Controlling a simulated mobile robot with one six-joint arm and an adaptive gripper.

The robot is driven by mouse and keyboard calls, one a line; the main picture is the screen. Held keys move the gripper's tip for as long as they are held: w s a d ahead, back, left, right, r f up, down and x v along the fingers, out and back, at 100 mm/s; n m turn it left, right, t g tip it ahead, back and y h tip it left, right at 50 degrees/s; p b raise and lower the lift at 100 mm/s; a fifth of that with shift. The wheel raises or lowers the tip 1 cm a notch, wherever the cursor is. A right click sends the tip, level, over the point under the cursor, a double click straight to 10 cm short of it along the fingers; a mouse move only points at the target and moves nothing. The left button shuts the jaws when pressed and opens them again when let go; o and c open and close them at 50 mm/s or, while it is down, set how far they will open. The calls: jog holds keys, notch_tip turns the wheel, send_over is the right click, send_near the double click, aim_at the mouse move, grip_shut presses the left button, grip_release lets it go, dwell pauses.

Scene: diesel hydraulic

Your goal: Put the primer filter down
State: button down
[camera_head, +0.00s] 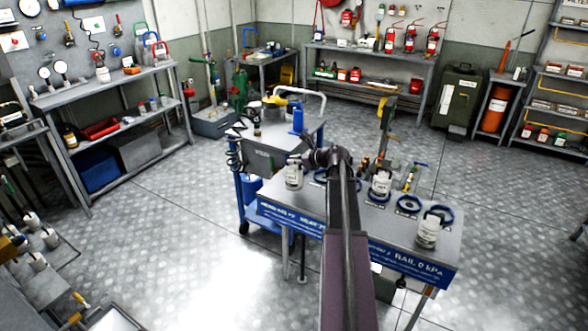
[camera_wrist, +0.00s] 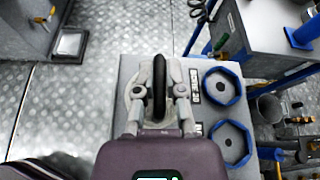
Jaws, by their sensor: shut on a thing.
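My gripper (camera_head: 297,161) is at the left end of the bench in the head view, shut on the dark loop handle of a white canister, which I take as the primer filter (camera_head: 294,178). The canister hangs upright below the fingers. I cannot tell whether its base touches the bench.
Similar white canisters stand further right on the bench (camera_head: 381,187), (camera_head: 427,232), with an empty blue ring (camera_head: 409,204) between them. A blue cart (camera_head: 252,212) stands behind the bench's left end. Open metal floor (camera_head: 170,230) lies to the left.

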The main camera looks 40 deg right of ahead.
aim_at(299, 167)
jog(key=shift+f+b, duration=1.5)
jog(key=shift+f, duration=0.35)
jog(key=c, duration=0.7)
grip_release()
jog(key=shift+s, duration=0.1)
jog(key=shift+r, duration=0.2)
jog(key=shift+p+v, duration=2.3)
jog(key=shift+v, duration=3.7)
jog(key=shift+f, duration=0.1)
